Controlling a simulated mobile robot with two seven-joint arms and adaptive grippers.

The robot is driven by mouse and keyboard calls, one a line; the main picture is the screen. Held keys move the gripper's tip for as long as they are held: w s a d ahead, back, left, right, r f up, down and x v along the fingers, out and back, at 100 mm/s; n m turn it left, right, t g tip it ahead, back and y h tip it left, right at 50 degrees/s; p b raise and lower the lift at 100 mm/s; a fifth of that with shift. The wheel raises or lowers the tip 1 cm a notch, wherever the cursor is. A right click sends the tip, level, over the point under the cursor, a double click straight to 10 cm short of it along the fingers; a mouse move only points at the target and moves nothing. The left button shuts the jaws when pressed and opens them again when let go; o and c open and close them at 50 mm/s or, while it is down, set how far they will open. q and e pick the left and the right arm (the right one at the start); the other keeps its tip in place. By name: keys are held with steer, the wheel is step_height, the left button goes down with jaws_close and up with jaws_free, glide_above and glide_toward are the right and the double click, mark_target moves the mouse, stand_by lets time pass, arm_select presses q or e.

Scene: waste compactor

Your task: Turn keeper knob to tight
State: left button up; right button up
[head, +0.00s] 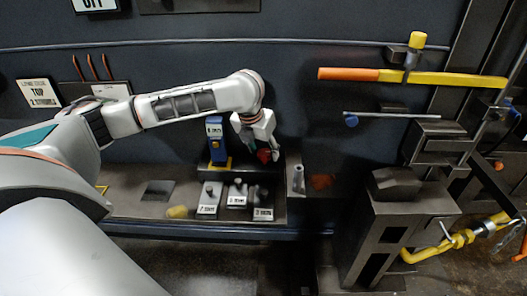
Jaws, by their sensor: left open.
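My left gripper (258,148) is open, with its fingers pointing down above the back of the shelf. A blue knob (351,120) sits at the left end of a thin grey rod (395,115) to the right, well apart from the gripper. No readable label marks a keeper knob or a tight position. My right gripper is out of view.
A blue box (216,138) with a label stands just left of the gripper. Labelled blocks (208,198) and a yellow piece (177,212) lie on the shelf (130,190). An orange-and-yellow bar (400,76) and a dark metal frame (400,215) stand at the right.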

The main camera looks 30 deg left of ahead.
arm_select(q)
steer(key=v, duration=1.1)
steer(key=shift+s+r, duration=0.1)
steer(key=shift+s, duration=0.05)
